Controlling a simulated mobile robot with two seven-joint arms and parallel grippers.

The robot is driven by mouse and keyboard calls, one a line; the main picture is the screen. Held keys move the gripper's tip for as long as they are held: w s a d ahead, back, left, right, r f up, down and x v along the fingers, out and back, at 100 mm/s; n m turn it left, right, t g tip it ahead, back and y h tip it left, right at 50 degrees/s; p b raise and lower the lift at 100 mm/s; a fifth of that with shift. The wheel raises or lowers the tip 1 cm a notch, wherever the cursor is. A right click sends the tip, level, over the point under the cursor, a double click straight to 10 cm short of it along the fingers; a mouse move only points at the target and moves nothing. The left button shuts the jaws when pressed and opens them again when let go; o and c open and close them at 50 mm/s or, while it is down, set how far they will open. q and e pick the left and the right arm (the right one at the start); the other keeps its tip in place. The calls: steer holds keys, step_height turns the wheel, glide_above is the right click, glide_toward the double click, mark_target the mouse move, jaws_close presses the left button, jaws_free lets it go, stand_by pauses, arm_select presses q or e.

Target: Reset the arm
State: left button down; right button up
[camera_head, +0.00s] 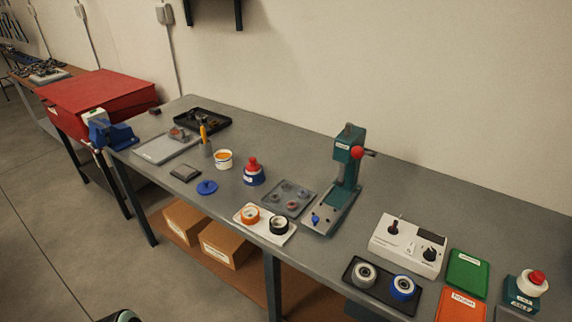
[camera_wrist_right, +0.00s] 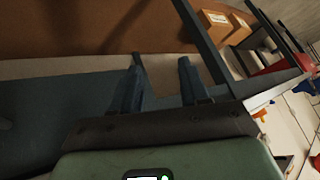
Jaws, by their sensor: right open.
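My right gripper (camera_wrist_right: 161,75) shows in the right wrist view, with its two dark fingers apart and nothing between them. It is clear of the objects on the workbench. A green press (camera_head: 346,180) with a lever ending in a red knob (camera_head: 357,152) stands upright on the grey workbench (camera_head: 330,258). My left gripper is out of sight.
Several small parts, trays and a white control box (camera_head: 407,244) occupy the bench. A blue vise (camera_head: 110,133) sits at its left end, beside a red cabinet (camera_head: 98,92). Cardboard boxes (camera_head: 226,244) lie on the lower shelf; they also show in the wrist view (camera_wrist_right: 215,24). Floor at left is clear.

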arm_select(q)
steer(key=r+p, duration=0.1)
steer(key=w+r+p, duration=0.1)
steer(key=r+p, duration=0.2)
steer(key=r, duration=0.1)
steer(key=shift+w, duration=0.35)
arm_select(e)
steer(key=s+a+f+m+g+y, duration=0.1)
steer(key=s+f+g, duration=0.7)
steer(key=s+f, duration=1)
steer(key=shift+s+a+f+m, duration=0.4)
steer(key=shift+a+f+m, duration=0.3)
steer(key=shift+m, duration=0.5)
